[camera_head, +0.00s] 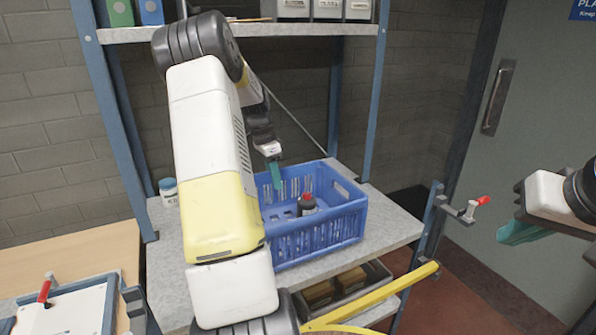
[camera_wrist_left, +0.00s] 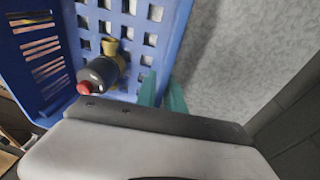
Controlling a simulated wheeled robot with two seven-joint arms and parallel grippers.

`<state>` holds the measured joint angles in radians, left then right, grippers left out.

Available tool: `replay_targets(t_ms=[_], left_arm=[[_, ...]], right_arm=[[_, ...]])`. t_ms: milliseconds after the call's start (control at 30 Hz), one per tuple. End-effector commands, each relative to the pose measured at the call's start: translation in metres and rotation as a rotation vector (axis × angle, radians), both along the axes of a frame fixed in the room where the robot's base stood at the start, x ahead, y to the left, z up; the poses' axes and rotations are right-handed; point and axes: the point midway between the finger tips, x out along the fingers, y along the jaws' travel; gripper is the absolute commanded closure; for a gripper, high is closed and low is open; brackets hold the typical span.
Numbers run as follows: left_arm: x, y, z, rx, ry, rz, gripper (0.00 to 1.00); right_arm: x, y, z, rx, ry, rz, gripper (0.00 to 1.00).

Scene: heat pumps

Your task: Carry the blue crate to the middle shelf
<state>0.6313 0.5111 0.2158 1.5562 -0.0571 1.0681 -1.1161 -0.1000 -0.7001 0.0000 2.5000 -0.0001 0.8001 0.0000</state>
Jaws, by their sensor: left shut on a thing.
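The blue crate (camera_head: 318,243) is on the grey middle shelf (camera_head: 393,226), with its base appearing to rest flat on it. My left gripper (camera_head: 274,174) reaches down at the crate's far left side. In the left wrist view its teal fingers (camera_wrist_left: 163,97) are shut on the crate's wall (camera_wrist_left: 178,45). My left forearm hides the crate's near left part. My right gripper (camera_head: 522,231) is at the right, away from the crate; its finger gap is unclear.
A white jar (camera_head: 168,190) stands on the shelf left of the crate. The upper shelf (camera_head: 290,29) holds binders and boxes. A lower tray (camera_head: 350,286) holds brown items. A yellow bar (camera_head: 385,296) crosses the shelf front. A wooden table (camera_head: 85,253) is at left, a door at right.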

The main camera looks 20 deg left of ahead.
Motion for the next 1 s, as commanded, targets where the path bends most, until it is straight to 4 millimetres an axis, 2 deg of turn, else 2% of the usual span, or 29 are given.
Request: replay_targets(t_ms=[100, 367, 400, 467, 500, 833, 1000], left_arm=[[0.001, -0.001, -0.006, -0.002, -0.002, 0.0, 1.0], [0.001, -0.001, -0.007, -0.002, -0.004, 0.001, 1.0], [0.0, 0.0, -0.009, 0.0, -0.001, 0.0, 0.79], [0.0, 0.0, -0.009, 0.0, -0.001, 0.0, 0.67], [0.0, 0.0, -0.009, 0.0, -0.001, 0.0, 0.65], [0.0, 0.0, -0.006, 0.001, -0.002, 0.0, 0.65], [0.0, 0.005, 0.017, 0.002, -0.005, 0.002, 0.65]], right_arm=[[0.0, 0.0, 0.0, 0.0, 0.0, 0.0, 1.0], [0.0, 0.0, 0.0, 0.0, 0.0, 0.0, 1.0], [0.0, 0.0, 0.0, 0.0, 0.0, 0.0, 1.0], [0.0, 0.0, 0.0, 0.0, 0.0, 0.0, 1.0], [0.0, 0.0, 0.0, 0.0, 0.0, 0.0, 1.0], [0.0, 0.0, 0.0, 0.0, 0.0, 0.0, 1.0], [0.0, 0.0, 0.0, 0.0, 0.0, 0.0, 1.0]])
